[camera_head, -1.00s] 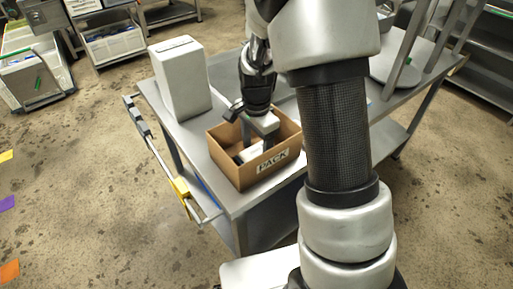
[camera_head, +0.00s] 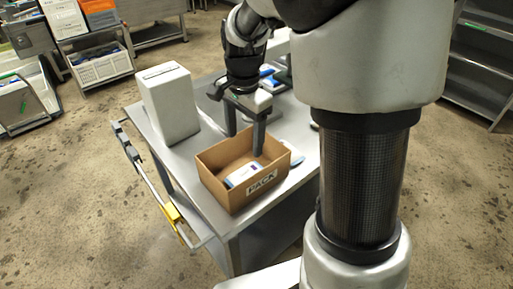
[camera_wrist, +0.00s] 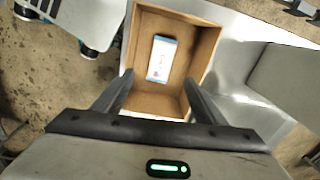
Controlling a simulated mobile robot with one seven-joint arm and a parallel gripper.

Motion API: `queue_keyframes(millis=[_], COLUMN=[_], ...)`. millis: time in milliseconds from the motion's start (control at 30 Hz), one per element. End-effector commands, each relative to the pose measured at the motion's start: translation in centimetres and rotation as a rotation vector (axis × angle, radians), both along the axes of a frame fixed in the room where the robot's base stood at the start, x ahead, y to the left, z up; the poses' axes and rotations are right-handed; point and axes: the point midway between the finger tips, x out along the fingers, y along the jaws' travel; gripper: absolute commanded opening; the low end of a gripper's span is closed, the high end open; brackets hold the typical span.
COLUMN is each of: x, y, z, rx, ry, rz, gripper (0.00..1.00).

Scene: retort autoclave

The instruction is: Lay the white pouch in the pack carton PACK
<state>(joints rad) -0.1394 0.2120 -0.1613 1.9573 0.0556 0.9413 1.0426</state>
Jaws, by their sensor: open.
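The white pouch (camera_head: 244,173), with blue ends, lies on the floor of the open brown carton marked PACK (camera_head: 262,182). The wrist view also shows the pouch (camera_wrist: 161,59) flat inside the carton (camera_wrist: 207,42), clear of the walls around it. My gripper (camera_head: 245,143) is above the carton with its fingers spread apart and nothing between them. In the wrist view both fingers (camera_wrist: 160,95) are apart, with the pouch beyond them.
The carton stands on a grey metal table (camera_head: 292,178). A white box (camera_head: 170,104) stands behind it to the left. Blue and white items (camera_head: 268,74) lie behind my gripper. A rail with a yellow part (camera_head: 170,212) runs along the table's left side.

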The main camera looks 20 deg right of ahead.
Motion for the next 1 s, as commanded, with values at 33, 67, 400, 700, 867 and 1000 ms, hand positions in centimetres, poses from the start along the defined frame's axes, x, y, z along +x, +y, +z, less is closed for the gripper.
queue_keyframes(millis=[33, 67, 400, 700, 867, 1000], x=[-0.9, -1.5, -11.0, -17.0, -17.8, -17.9], y=[0.0, 0.0, 0.2, -0.1, -0.1, -0.1], z=[1.6, 2.4, 10.1, 11.4, 11.3, 11.3], rx=[0.006, 0.007, -0.090, -0.263, -0.295, -0.297], ry=[-0.032, -0.051, -0.291, -0.404, -0.415, -0.415], rz=[0.049, 0.089, 0.649, 1.002, 1.060, 1.065], gripper=[0.65, 0.65, 0.65, 0.65, 0.65, 0.65])
